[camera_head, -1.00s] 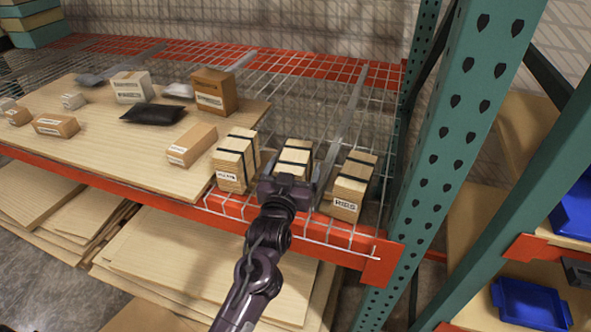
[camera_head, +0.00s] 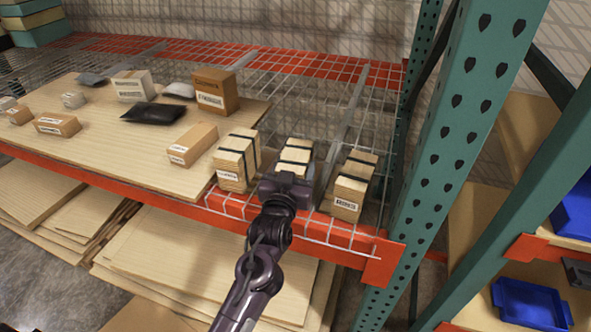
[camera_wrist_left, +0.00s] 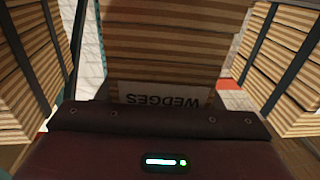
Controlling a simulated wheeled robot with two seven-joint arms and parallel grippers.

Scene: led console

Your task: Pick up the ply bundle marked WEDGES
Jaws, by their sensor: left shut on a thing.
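The ply bundle marked WEDGES (camera_wrist_left: 178,45) fills the upper middle of the left wrist view, its white label upside down just beyond the gripper's dark front edge. In the head view it is the middle bundle (camera_head: 297,154) of three, with dark straps on its top; its front is hidden behind my left gripper (camera_head: 287,182). The left gripper is shut on this bundle from the front side. Its fingers are hidden, and I cannot tell whether the bundle is clear of the wire deck. My right gripper is not in view.
A strapped bundle stands close on the left (camera_head: 236,160) and another on the right (camera_head: 353,186). The wire deck has a red front beam (camera_head: 345,245); a green upright (camera_head: 440,160) rises at right. Boxes and a black bag (camera_head: 153,113) lie on a plywood sheet at left.

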